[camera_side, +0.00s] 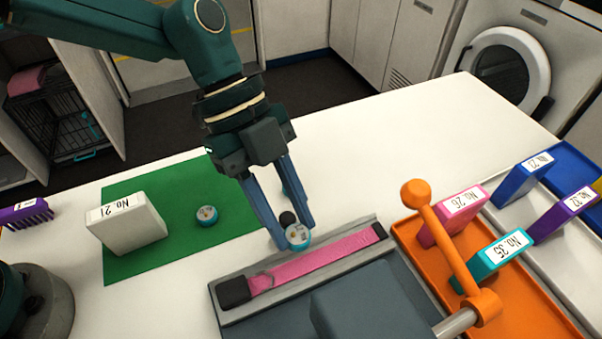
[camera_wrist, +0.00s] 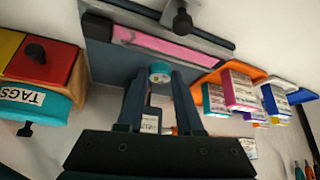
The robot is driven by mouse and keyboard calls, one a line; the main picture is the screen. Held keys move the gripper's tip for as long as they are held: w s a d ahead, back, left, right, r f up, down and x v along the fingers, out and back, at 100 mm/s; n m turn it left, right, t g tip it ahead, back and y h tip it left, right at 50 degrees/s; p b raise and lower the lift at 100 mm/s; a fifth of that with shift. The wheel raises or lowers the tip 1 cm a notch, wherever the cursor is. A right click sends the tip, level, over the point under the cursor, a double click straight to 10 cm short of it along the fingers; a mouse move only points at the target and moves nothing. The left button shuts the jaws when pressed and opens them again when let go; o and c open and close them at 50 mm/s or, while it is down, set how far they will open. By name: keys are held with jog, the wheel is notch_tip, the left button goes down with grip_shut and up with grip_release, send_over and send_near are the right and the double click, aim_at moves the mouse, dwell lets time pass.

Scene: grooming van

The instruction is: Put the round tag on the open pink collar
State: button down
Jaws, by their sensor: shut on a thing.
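My gripper (camera_side: 289,229) is shut on a small round tag (camera_side: 298,238) with a teal rim and pale printed face. In the wrist view the tag (camera_wrist: 160,73) shows at the tips of my fingers. The pink collar (camera_side: 322,255) lies open and straight in a grey channel, with a black buckle (camera_side: 234,291) at its near left end and a metal ring near it. The tag is held just behind the collar's middle in the side view and looks above it; the exact gap is unclear. The collar (camera_wrist: 155,43) also shows beyond my fingers in the wrist view.
Another round tag (camera_side: 207,216) and a white No. 21 block (camera_side: 127,222) sit on the green mat (camera_side: 125,263). An orange lever (camera_side: 445,235) rises right of the channel. Trays with numbered blocks stand farther right. A teal TAGS container (camera_wrist: 38,112) shows in the wrist view.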

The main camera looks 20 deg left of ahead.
aim_at(290, 229)
jog(key=shift+s+d+f, duration=0.3)
jog(key=shift+d+f, duration=0.15)
jog(key=shift+d, duration=0.2)
jog(key=shift+f, duration=1.95)
jog(key=shift+f, duration=0.1)
jog(key=c, duration=0.6)
grip_release()
jog(key=shift+o, duration=0.2)
jog(key=v, duration=1.1)
jog(key=s+a+r+n+t+y, duration=0.1)
jog(key=s+a+n+t+y, duration=0.2)
jog(key=a+n, duration=0.8)
jog(key=s+a+r+n+t+y, duration=0.2)
jog(key=s+a+n+t, duration=0.3)
jog(key=a+n, duration=0.5)
jog(key=s+n, duration=0.1)
jog(key=n, duration=0.1)
jog(key=shift+s+a+n+t+y, duration=0.15)
jog(key=shift+a+n+t+y, duration=0.15)
jog(key=shift+a+y, duration=0.1)
